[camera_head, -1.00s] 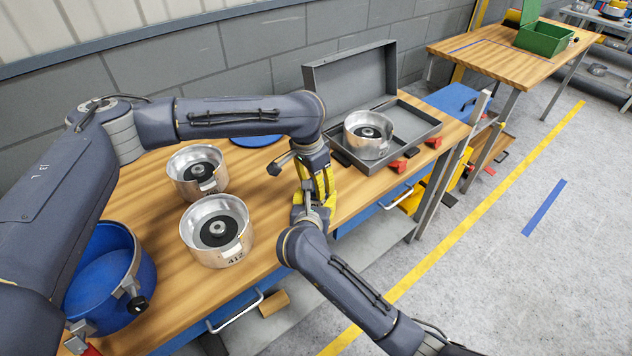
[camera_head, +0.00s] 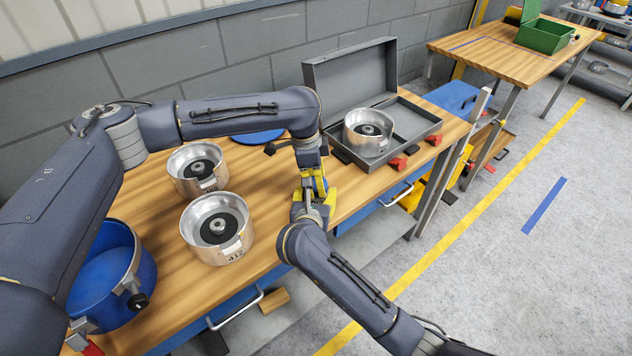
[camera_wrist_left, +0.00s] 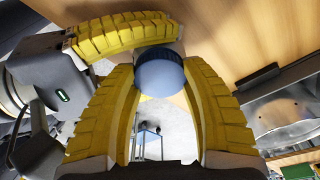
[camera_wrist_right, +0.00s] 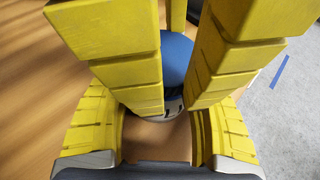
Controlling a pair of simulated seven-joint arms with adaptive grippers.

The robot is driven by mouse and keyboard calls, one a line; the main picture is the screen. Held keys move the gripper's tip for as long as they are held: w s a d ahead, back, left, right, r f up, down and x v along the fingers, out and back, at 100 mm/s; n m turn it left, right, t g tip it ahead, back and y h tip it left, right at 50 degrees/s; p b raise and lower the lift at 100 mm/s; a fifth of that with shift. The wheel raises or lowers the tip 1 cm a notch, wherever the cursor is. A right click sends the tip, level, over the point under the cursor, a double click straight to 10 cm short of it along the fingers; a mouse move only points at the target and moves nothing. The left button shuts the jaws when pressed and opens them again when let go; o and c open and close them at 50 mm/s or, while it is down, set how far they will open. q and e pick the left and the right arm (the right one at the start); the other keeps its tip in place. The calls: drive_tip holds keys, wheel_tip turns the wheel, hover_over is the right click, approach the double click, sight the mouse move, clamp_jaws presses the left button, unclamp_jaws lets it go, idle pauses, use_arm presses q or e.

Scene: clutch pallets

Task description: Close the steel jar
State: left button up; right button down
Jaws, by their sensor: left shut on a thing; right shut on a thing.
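My left gripper (camera_head: 312,178) comes down from above and meets my right gripper (camera_head: 318,207) at the bench's front edge. In the left wrist view, its yellow fingers close around a round blue-grey lid (camera_wrist_left: 160,78) with a dark ridged rim. In the right wrist view, the right fingers are shut around a small steel jar (camera_wrist_right: 173,110) with dark marks on its side. The blue lid top (camera_wrist_right: 177,58) shows above it. The lid appears to sit on or against the jar; the fingers hide the seam. The head view mostly hides both.
Two steel pots with black discs, one marked 412 (camera_head: 217,252) and one behind it (camera_head: 197,192), stand on the wooden bench left of the grippers. A blue pot (camera_head: 108,295) is at front left. A grey open case (camera_head: 420,118) holds another steel pot (camera_head: 366,150).

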use_arm(q)
drive_tip(key=shift+m, duration=1.3)
drive_tip(key=o, duration=0.7)
drive_tip(key=shift+r, duration=2.3)
